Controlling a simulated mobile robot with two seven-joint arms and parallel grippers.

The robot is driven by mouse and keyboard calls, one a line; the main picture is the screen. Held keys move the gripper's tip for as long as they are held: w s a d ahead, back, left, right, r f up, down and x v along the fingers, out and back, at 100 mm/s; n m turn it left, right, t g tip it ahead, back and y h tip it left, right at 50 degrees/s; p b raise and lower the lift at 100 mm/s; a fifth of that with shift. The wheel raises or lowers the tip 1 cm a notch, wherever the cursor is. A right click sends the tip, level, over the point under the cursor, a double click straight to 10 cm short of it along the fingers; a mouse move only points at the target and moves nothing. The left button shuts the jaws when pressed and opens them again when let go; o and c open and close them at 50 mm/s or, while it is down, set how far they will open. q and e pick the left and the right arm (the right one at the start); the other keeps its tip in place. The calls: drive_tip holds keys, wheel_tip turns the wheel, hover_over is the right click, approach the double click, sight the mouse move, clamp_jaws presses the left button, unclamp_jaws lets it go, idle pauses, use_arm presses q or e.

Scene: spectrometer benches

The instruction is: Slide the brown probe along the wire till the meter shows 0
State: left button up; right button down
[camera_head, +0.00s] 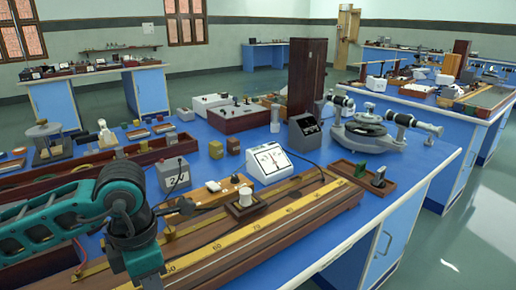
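The white meter (268,163) stands behind the wooden wire board. Its dial has dark and red marks, too small to read. The board carries long yellow scales (225,243) running from lower left to upper right. A small brown piece, likely the probe (169,233), stands on the board near its left part, with dark leads close by. My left arm comes in from the left, and its dark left gripper (183,207) seems to be just above this piece. Its fingers are too small and dark to tell whether they hold it. My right gripper is not in view.
A grey 2V box (173,175) stands behind the board. A white round piece on a wooden block (245,200) sits on the board. A spectrometer (375,128) and a small wooden tray (362,180) stand to the right. The blue bench's right front edge is clear.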

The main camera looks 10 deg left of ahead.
use_arm(q)
drive_tip(key=o, duration=0.4)
drive_tip(key=shift+f, duration=0.1)
drive_tip(key=shift+a, duration=0.1)
idle(0.3)
